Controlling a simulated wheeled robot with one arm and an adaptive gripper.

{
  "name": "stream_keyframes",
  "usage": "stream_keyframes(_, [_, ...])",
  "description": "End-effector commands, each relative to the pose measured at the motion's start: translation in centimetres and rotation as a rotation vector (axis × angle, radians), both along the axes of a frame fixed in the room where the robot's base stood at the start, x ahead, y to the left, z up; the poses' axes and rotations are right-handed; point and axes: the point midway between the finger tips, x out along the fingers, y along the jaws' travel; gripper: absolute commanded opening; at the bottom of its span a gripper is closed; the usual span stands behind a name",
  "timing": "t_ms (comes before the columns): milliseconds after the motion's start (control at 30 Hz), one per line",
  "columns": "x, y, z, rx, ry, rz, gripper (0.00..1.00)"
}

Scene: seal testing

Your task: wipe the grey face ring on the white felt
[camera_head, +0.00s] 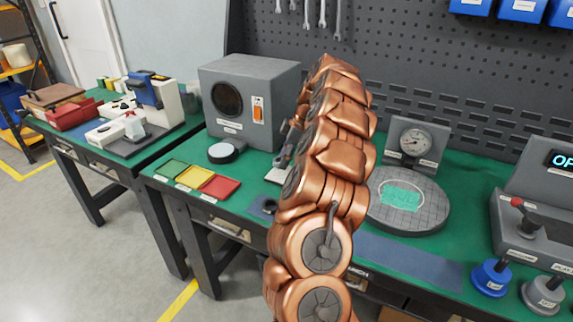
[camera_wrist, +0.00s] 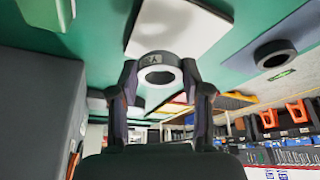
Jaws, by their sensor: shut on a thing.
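My gripper (camera_wrist: 160,78) is shut on the grey face ring (camera_wrist: 149,60), a dark ring with an open hole held between the two fingertips. The white felt (camera_wrist: 180,28) is a pale square pad on the green bench top, beyond the ring in the wrist view. The ring overlaps the felt's edge in that view; I cannot tell whether they touch. In the head view my gripper (camera_head: 284,157) is partly behind my copper arm, over the felt (camera_head: 274,177), which is mostly hidden. The ring cannot be made out there.
A grey box with a round window (camera_head: 245,105) stands behind the gripper. Green, yellow and red trays (camera_head: 220,188) and a round white-topped puck (camera_head: 223,152) lie to the left. Another dark ring (camera_wrist: 276,54) lies near the felt. A round grey plate (camera_head: 425,220) is right of my arm.

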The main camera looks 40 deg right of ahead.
Motion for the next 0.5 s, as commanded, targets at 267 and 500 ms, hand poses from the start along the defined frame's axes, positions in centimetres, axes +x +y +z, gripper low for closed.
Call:
stream_keyframes(267, [0.2,0.2,3.2,-0.001,-0.003,0.004,0.09])
stream_keyframes(500, [0.3,0.5,5.5,0.000,-0.001,0.009,0.09])
